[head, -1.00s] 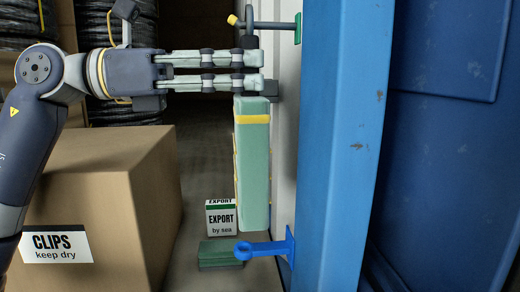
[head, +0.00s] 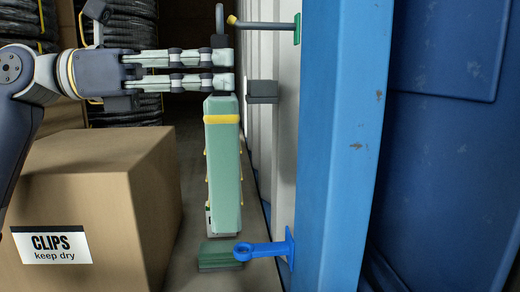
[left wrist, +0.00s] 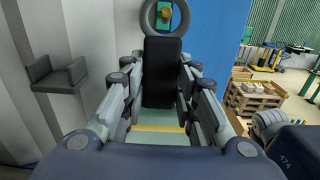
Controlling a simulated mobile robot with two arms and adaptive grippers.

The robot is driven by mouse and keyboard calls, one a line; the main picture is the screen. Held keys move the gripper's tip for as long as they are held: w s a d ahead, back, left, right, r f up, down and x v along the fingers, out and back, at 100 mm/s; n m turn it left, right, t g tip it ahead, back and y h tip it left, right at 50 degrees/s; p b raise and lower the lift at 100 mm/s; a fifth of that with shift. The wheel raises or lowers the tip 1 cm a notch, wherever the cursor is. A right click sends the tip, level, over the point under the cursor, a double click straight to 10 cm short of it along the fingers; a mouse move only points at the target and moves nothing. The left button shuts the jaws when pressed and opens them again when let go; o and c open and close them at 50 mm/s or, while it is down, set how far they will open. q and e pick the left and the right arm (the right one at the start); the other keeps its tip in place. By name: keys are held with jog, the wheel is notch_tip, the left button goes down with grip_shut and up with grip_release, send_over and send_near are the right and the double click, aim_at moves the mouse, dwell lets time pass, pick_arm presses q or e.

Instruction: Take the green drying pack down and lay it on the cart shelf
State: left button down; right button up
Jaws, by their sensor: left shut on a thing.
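My left gripper (head: 226,70) is shut on the black top part (left wrist: 162,70) of the green drying pack (head: 223,165). The pack hangs upright below the fingers, with a yellow band near its top. The grey ring (head: 220,22) above the fingers stands just left of the yellow tip of the wall peg (head: 265,25), apart from it. In the left wrist view the yellow tip (left wrist: 164,13) shows through the ring. The pack's lower body is mostly hidden there. I see no cart shelf. My right gripper is not seen.
A dark bracket (head: 262,92) juts from the pale wall right of the pack. A blue hook (head: 262,249) sticks out lower down on the blue post (head: 340,150). A carton marked CLIPS (head: 95,200) stands left. A green block (head: 219,254) lies below.

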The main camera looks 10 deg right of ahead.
pick_arm(q)
jog(key=shift+a+r, duration=0.15)
jog(key=shift+a, duration=1.3)
jog(key=shift+a+r, duration=0.1)
jog(key=shift+a, duration=1.3)
